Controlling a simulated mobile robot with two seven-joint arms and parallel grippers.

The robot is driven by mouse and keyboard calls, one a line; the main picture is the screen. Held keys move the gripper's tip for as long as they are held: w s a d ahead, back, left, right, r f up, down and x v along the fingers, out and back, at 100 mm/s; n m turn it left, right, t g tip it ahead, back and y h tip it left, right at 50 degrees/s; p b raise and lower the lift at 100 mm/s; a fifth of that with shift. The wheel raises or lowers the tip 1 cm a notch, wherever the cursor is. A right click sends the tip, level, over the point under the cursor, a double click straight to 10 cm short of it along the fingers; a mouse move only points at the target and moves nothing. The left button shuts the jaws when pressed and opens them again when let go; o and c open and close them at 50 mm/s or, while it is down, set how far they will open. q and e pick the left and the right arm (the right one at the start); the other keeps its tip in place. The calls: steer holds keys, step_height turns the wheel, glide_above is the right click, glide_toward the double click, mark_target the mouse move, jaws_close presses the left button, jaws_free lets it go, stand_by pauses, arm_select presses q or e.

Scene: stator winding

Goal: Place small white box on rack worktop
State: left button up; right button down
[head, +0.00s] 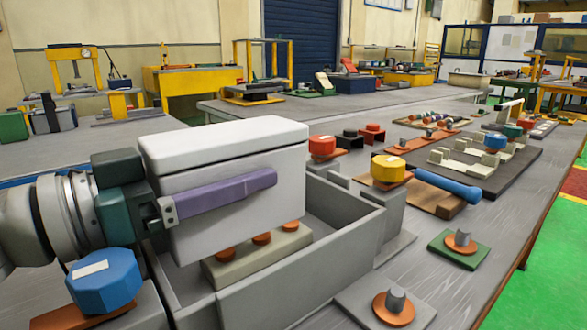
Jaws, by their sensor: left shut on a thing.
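The small white box (240,145) is large in the head view, left of centre, with a rounded lid on top. My left gripper (222,194) comes in from the left and is shut on the box. A purple finger lies along the box's near side; the far finger is hidden behind it. The box is roughly level, above a grey open bin (300,270); whether its underside touches anything is hidden. Which surface is the rack worktop is not clear; a yellow frame (264,62) stands on a grey table at the back. My right gripper is not in view.
A blue knob (104,282) is close below my left gripper. A yellow-topped block (388,170), a blue cylinder (447,186) and several small parts crowd the grey bench right of the bin. Grey tabletop behind the box (225,105) is partly clear.

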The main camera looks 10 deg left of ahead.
mark_target(153, 182)
arm_select(q)
steer(key=shift+f, duration=0.1)
steer(key=o, duration=1.5)
steer(key=shift+o, duration=0.2)
steer(key=shift+r+p, duration=0.65)
steer(key=shift+p, duration=0.15)
steer(key=shift+s+a, duration=0.15)
steer(key=shift+s, duration=0.05)
steer(key=b+v, duration=0.1)
steer(key=v, duration=0.4)
steer(key=b+v, duration=0.2)
steer(key=v, duration=0.3)
steer(key=shift+a+f, duration=0.1)
steer(key=shift+f, duration=0.1)
steer(key=shift+s+a+r+b, duration=0.1)
steer(key=shift+s+a+b, duration=0.25)
steer(key=shift+s, duration=0.25)
